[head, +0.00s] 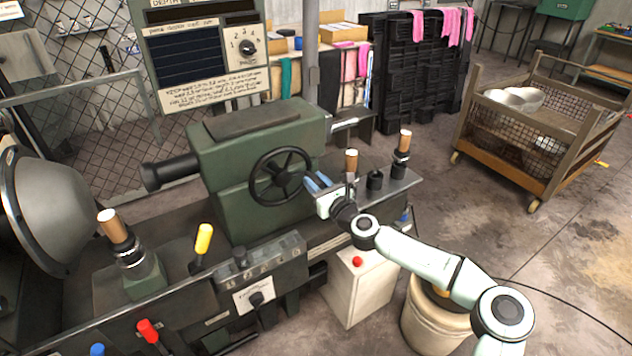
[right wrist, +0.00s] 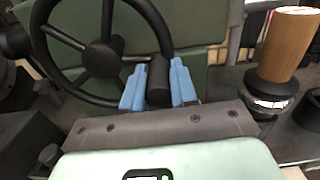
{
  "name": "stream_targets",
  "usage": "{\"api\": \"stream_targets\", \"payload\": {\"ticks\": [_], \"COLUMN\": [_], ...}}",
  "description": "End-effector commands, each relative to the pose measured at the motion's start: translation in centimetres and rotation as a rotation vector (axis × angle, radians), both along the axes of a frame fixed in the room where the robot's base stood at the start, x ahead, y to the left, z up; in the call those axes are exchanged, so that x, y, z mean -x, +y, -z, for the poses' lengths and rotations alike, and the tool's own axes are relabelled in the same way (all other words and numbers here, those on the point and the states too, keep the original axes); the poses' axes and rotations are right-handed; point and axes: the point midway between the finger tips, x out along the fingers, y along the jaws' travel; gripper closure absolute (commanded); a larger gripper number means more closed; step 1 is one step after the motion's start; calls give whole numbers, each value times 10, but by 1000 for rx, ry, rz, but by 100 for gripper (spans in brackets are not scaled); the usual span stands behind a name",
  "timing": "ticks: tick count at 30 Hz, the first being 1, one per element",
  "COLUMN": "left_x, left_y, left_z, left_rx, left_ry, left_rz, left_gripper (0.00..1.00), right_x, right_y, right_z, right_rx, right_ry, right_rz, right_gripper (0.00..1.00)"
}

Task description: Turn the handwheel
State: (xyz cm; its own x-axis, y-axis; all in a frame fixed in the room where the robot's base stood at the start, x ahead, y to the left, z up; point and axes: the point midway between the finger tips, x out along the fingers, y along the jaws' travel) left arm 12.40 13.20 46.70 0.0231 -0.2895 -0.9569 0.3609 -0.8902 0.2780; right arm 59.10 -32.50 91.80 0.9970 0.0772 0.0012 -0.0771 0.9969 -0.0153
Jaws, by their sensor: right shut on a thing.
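The handwheel (head: 281,176) is a black spoked wheel on the front of the green machine housing (head: 262,135). It also shows in the right wrist view (right wrist: 100,58), at the upper left. My right gripper (head: 317,182) is at the right side of the wheel. In the right wrist view its blue fingers (right wrist: 159,85) stand on both sides of the wheel's dark handle (right wrist: 158,84) and are shut on it. My left gripper is in neither view.
Wooden-topped levers (head: 352,161) stand right of the gripper; one is close in the right wrist view (right wrist: 287,48). A yellow-knobbed lever (head: 203,240) rises at the front. A large metal bowl form (head: 50,210) is at the left. A cart (head: 520,160) stands on open floor.

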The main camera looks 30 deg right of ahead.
Motion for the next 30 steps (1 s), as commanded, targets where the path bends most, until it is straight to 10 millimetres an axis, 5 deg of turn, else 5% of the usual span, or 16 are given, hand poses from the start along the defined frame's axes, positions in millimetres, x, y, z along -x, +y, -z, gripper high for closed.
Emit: {"api": "stream_targets", "payload": {"ticks": [13,14,15,16,30], "left_x": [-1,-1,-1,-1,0], "left_y": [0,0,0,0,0], "left_z": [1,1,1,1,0], "left_rx": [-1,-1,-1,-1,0], "left_ry": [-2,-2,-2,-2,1], "left_rz": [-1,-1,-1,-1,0], "left_gripper": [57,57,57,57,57], "right_x": [0,0,0,0,14], "right_y": [-1,-1,-1,-1,-2], "right_z": [5,5,5,4,3], "right_rx": [-8,-8,-8,-8,-9], "right_ry": [7,7,7,7,5], "right_rz": [2,1,1,1,-1], "right_gripper": [100,63,50,47,47]}}
